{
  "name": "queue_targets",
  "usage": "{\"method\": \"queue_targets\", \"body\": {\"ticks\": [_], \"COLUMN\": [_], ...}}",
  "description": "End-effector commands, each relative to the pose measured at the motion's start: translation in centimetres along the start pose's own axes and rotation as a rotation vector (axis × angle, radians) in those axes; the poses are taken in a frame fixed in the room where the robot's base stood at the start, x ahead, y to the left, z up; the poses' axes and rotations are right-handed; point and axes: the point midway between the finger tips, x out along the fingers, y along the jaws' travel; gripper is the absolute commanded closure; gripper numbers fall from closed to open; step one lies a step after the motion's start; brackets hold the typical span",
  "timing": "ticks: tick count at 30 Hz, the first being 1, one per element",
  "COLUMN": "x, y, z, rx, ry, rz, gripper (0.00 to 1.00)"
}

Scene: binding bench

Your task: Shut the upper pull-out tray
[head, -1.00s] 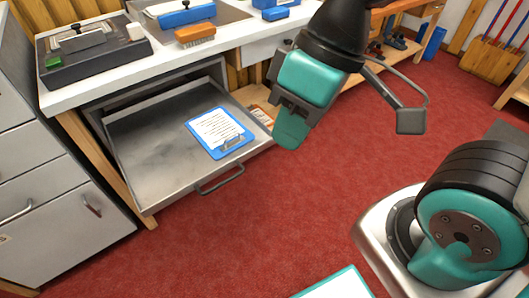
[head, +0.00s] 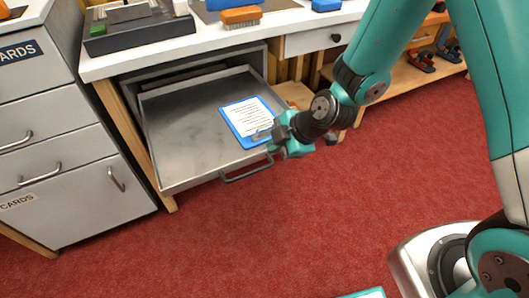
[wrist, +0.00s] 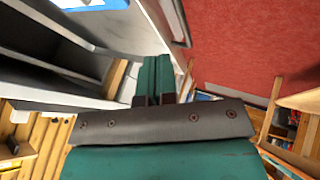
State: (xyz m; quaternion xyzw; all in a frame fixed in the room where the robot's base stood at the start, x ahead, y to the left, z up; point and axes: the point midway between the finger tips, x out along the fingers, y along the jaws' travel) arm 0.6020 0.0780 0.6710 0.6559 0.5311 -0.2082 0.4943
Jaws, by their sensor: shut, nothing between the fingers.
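The pull-out tray (head: 185,125) is grey metal and stands well out from its housing under the white bench top. A bar handle (head: 247,171) runs along its front edge. A blue clipboard (head: 233,121) with a white sheet lies on the tray's right part. My gripper (head: 279,146) is at the tray's front right corner, close to the right end of the handle. I cannot tell whether it touches the tray. In the wrist view its teal fingers (wrist: 155,75) are together with nothing between them. The back of the tray is shaded inside the housing.
A grey drawer cabinet (head: 62,140) stands left of the tray. The bench top (head: 185,52) above carries a brush (head: 241,16) and a dark press tray. A small closed drawer (head: 320,39) is at right. The red floor (head: 260,235) in front is clear.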

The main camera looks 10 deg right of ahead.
Motion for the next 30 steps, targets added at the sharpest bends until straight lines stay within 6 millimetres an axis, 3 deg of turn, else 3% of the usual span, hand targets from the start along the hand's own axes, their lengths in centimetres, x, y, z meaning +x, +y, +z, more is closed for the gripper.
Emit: {"method": "queue_targets", "body": {"ticks": [9,15,30], "x": [5.7,8.3,9.0], "y": [-0.2,-0.1,0.0], "z": [0.0,0.0,-0.1], "rx": [0.000,0.001,0.003], "ry": [0.001,0.000,0.000], "rz": [-0.004,-0.001,-0.001], "gripper": [1.00,1.00,1.00]}}
